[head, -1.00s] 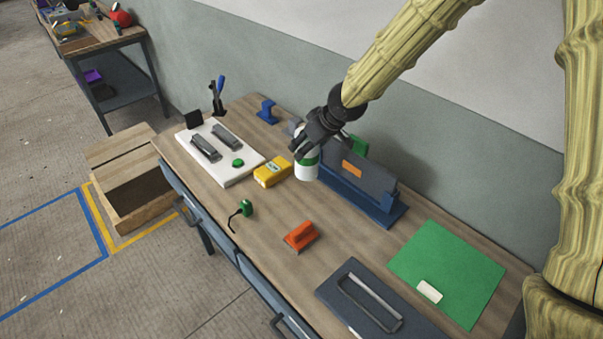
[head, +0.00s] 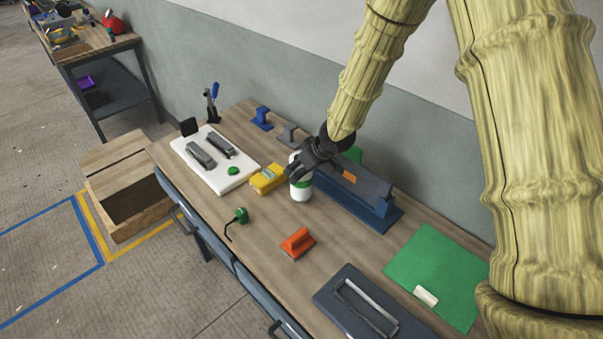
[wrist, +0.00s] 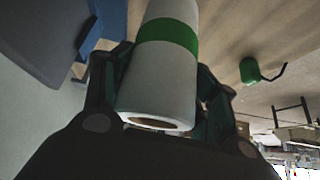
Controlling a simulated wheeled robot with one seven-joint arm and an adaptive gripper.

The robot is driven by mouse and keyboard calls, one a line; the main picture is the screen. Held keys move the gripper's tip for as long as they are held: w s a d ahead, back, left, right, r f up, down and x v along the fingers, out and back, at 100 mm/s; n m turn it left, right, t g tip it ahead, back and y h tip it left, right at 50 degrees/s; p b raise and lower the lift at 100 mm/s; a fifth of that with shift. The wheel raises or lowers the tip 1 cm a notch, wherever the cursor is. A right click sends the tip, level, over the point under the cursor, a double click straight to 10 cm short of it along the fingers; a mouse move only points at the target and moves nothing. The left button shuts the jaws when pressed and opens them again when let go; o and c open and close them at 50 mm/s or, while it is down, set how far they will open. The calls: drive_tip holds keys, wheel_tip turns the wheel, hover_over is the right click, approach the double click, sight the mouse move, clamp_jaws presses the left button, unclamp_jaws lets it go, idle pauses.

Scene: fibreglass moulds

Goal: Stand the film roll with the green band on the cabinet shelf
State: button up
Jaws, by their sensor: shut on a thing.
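The film roll with the green band (head: 301,190) is white and upright, over the workbench next to the yellow box; I cannot tell whether its lower end touches the top. My gripper (head: 303,170) is shut on the roll from behind, with fingers on both sides. In the wrist view the roll (wrist: 160,85) fills the middle, its green band (wrist: 167,34) beyond the fingers and its hollow end towards the camera. The gripper's fingers (wrist: 155,90) flank it. The cabinet shelf is not recognisable in these views.
A blue stand with a grey plate (head: 372,212) is close to the right of the roll. A yellow box (head: 266,180) is close on the left. An orange block (head: 297,243), green tool (head: 238,216) and green mat (head: 437,270) lie on the wooden workbench (head: 345,250).

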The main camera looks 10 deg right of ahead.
drive_tip(key=shift+s+f, duration=0.2)
drive_tip(key=shift+f, duration=1)
drive_tip(key=o, duration=1.3)
drive_tip(key=shift+w+f, duration=0.1)
drive_tip(key=shift+f, duration=0.05)
drive_tip(key=shift+o, duration=0.2)
